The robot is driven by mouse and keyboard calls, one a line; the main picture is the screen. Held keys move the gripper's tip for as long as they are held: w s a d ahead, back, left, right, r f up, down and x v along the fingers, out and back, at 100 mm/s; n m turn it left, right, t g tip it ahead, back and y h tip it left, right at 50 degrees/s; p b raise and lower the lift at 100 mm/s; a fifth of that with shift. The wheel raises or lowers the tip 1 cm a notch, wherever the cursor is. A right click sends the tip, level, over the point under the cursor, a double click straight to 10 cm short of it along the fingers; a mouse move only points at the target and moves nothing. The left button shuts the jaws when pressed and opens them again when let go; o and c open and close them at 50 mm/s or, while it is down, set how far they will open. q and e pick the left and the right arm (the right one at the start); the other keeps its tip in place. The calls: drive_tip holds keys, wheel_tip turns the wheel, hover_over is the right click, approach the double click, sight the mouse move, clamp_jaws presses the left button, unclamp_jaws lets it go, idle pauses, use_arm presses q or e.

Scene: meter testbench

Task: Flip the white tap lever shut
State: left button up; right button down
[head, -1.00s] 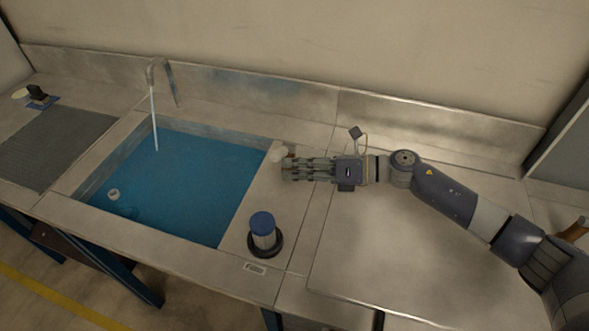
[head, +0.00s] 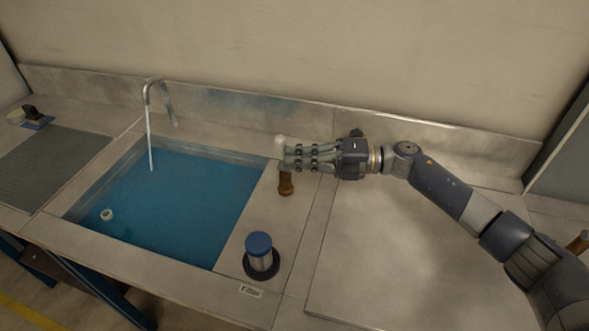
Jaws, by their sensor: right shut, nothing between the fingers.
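My right gripper (head: 287,158) is shut and empty, reaching in from the right just past the sink's right edge. A white rounded knob, seemingly the end of the white tap lever (head: 280,142), shows at the far side of the fingertips, close to or touching them. The rest of the lever is hidden by the fingers. A brown upright piece (head: 286,184) shows just below the fingers; I cannot tell how it joins the knob. The curved metal tap spout (head: 151,87) stands behind the sink, with a pale water stream (head: 149,140) falling from it. My left gripper is not in view.
The sink (head: 228,243) holds blue water with a small white ring (head: 107,215) at the left. A blue-capped cylinder (head: 260,254) stands on a dark base at the sink's front right. The worktop (head: 390,255) to the right is clear below my arm.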

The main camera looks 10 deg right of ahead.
drive_tip(key=shift+w+d+r+m+b, duration=0.15)
drive_tip(key=shift+w+b, duration=0.15)
drive_tip(key=shift+w, duration=0.05)
drive_tip(key=shift+w+d+r+m+b, duration=0.1)
drive_tip(key=shift+w+r+m+b, duration=0.05)
drive_tip(key=shift+w+b, duration=0.15)
drive_tip(key=shift+w, duration=0.1)
idle(0.3)
